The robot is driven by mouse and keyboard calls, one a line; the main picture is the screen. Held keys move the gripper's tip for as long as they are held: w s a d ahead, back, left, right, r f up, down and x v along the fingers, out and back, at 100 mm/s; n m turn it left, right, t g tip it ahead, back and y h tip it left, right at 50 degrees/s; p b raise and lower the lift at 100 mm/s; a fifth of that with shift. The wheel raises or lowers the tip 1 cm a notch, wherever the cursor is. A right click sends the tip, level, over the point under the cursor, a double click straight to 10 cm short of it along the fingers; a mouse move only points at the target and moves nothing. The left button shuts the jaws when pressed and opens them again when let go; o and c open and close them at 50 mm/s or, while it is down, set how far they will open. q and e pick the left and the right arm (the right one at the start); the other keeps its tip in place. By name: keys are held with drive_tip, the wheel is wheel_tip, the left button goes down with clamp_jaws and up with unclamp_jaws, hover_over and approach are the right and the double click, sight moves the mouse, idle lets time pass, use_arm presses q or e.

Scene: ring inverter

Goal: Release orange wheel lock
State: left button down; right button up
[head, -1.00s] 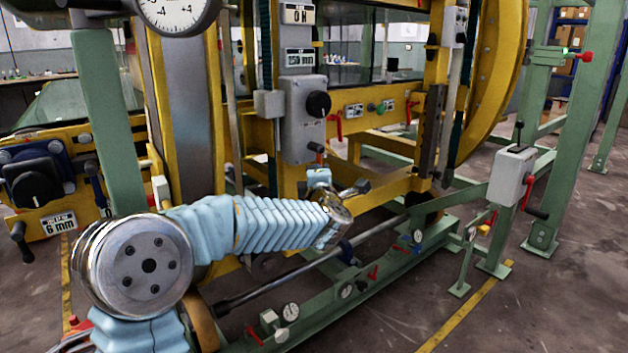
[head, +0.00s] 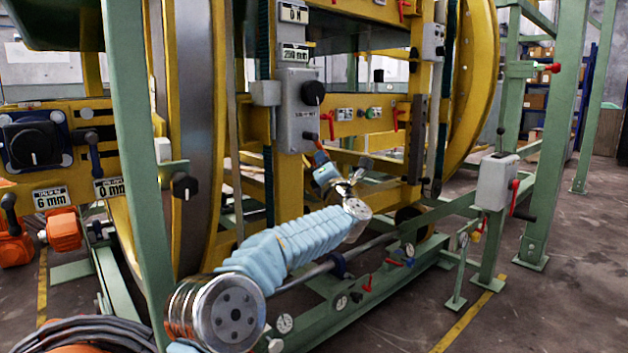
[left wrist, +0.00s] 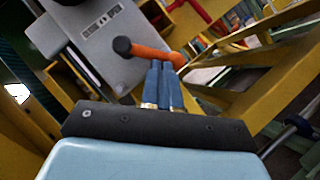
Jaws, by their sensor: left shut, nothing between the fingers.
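An orange lever (head: 319,148), which looks like the wheel lock, sits under a grey control box (head: 297,112) on the yellow frame. In the left wrist view the orange lever (left wrist: 148,53) runs from a dark round end on the box towards the right. My left gripper (head: 321,160) is just below the lever. Its blue fingers (left wrist: 161,70) are shut together and empty, with their tips overlapping the lever's underside in the picture. I cannot tell whether they touch it. My right gripper is not in view.
A yellow beam (head: 365,128) with a green knob and red levers runs right of the box. A green post (head: 128,150) stands close on the left. A smaller grey box (head: 496,182) with a red lever stands at the right. Open floor (head: 560,300) lies at the front right.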

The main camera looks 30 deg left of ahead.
use_arm(q)
drive_tip(key=shift+w+d+r, duration=0.25)
drive_tip(key=shift+w, duration=0.35)
drive_tip(key=shift+w+d+r, duration=0.2)
drive_tip(key=shift+w+r, duration=0.05)
drive_tip(key=shift+w, duration=0.3)
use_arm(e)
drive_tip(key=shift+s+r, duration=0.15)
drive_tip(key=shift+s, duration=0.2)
use_arm(q)
drive_tip(key=shift+w+r+y+p, duration=0.1)
drive_tip(key=shift+y+p, duration=0.2)
drive_tip(key=shift+p, duration=0.05)
